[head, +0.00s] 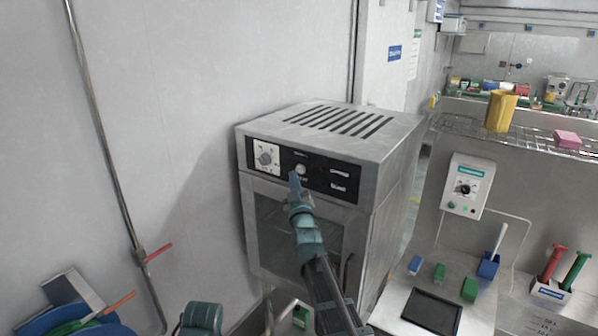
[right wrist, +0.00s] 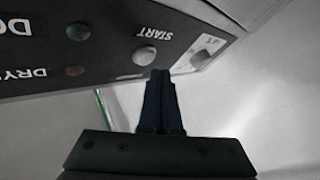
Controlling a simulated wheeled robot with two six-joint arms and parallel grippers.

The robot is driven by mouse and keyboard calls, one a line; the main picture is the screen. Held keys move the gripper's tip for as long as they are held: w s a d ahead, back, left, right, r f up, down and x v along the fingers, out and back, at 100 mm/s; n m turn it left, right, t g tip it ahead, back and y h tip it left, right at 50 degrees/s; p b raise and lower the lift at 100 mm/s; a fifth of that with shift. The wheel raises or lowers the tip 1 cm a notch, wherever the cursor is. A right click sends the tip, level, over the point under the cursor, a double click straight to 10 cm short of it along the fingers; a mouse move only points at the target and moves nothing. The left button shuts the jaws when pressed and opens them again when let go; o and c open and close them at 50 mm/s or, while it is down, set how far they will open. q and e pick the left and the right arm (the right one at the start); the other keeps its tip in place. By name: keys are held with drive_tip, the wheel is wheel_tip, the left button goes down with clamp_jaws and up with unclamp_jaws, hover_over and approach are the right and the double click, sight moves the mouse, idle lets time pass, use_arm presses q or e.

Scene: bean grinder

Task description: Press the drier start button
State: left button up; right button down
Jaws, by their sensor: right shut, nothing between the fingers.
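The drier (head: 385,145) is a grey steel box with a slotted top against the wall. Its black front panel (head: 348,178) holds a dial (head: 265,156) at the left and a round pale start button (head: 301,169). In the right wrist view the start button (right wrist: 144,55) sits by the upside-down word START. My right gripper (head: 294,178) is shut and empty, pointing up at the panel just below the button. In the right wrist view its fingertips (right wrist: 160,74) lie right by the button's edge; I cannot tell whether they touch it. My left gripper is not in view.
A white control box (head: 467,186) stands right of the drier, above a bench with a dark tray (head: 432,311) and coloured tools.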

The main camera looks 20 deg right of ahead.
drive_tip(key=shift+w+d, duration=0.15)
idle(0.8)
drive_tip(key=shift+w+d, duration=0.15)
drive_tip(key=shift+d, duration=0.05)
drive_tip(key=shift+w+d, duration=0.25)
drive_tip(key=shift+d, duration=0.1)
idle(0.8)
drive_tip(key=shift+s+a, duration=0.1)
idle(0.3)
drive_tip(key=shift+s+a, duration=0.45)
drive_tip(key=shift+a, duration=0.15)
drive_tip(key=s+a, duration=0.1)
drive_tip(key=a, duration=0.1)
drive_tip(key=s+a, duration=0.2)
idle(0.5)
idle(0.5)
